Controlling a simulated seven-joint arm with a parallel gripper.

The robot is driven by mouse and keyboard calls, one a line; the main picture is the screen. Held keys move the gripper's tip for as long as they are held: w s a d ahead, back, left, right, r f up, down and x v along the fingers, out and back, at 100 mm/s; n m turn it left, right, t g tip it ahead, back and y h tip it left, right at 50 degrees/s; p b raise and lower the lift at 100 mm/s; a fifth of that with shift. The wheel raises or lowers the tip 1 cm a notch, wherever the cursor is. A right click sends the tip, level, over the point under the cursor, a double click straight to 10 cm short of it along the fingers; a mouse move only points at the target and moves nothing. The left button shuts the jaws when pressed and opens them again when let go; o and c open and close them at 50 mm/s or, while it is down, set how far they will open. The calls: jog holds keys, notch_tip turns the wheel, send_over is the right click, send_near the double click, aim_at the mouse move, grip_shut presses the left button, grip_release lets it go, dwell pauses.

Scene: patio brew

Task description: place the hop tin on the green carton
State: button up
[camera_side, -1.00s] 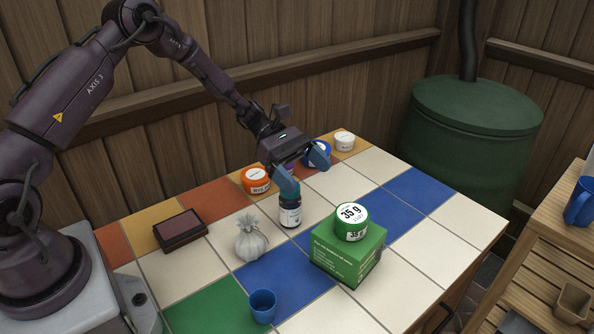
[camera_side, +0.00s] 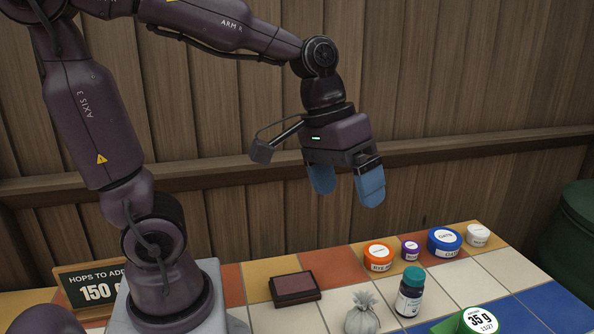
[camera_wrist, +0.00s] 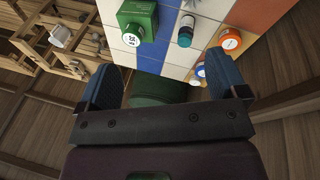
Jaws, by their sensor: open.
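A round green tin with a white "35 g" label (camera_side: 480,320) sits on top of the green carton (camera_side: 448,326) at the lower right of the side view, where the frame cuts both off. The wrist view shows the carton (camera_wrist: 146,18) with the tin (camera_wrist: 131,38) on it. I cannot read the word hop on the tin. My gripper (camera_side: 346,186) is open and empty, fingers pointing down, high above the table and well apart from the tin. Its two blue fingers show spread in the wrist view (camera_wrist: 161,82).
Orange (camera_side: 379,258), purple (camera_side: 411,250), blue (camera_side: 444,243) and white (camera_side: 478,236) tins line the back. A dark pad box (camera_side: 295,287) and a "HOPS TO ADD 150 g" sign (camera_side: 95,285) are further left.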

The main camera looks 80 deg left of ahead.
jog(key=s+a+r+m+t+y, duration=0.1)
jog(key=s+a+m+t+y, duration=0.1)
jog(key=s, duration=0.4)
jog(key=shift+s+r+m+t, duration=0.25)
jog(key=shift+m+t, duration=0.25)
jog(key=shift+m, duration=0.5)
